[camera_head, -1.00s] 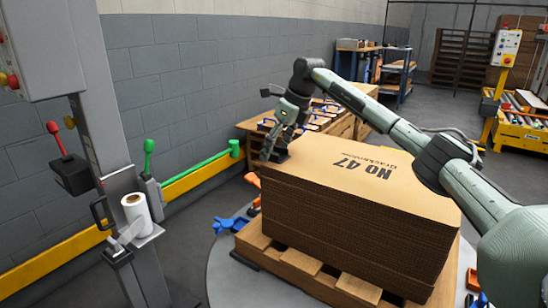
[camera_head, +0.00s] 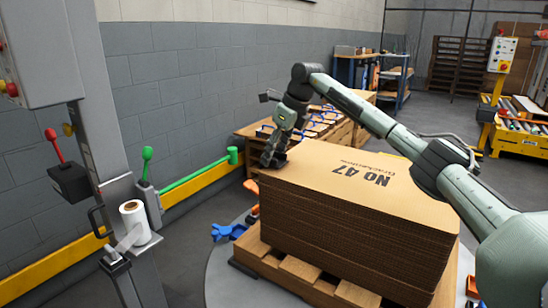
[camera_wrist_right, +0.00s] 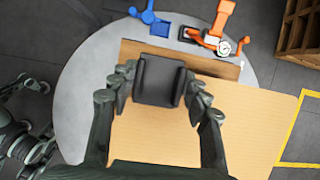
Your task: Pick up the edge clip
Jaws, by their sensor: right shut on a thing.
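The edge clip (camera_wrist_right: 160,80) is a dark, block-like piece. In the right wrist view it lies between the fingers of my right gripper (camera_wrist_right: 159,95), over the cardboard stack (camera_wrist_right: 245,115) near its edge. In the head view my right gripper (camera_head: 273,157) is at the far left corner of the stack (camera_head: 335,175), and the clip mostly blends into the dark fingers. The gripper is shut on the clip. I cannot tell whether the clip touches the board. A dark jointed gripper, seemingly my left one (camera_wrist_right: 28,135), shows at the left edge of the wrist view; its jaw state is unclear.
The stack stands on a wooden pallet (camera_head: 300,268) on a round grey plate (camera_head: 220,280). Blue and orange clamps (camera_head: 229,231) lie beside it. A grey machine column (camera_head: 85,120) with a white roll stands at left. A bench with blue-handled items (camera_head: 318,118) is behind.

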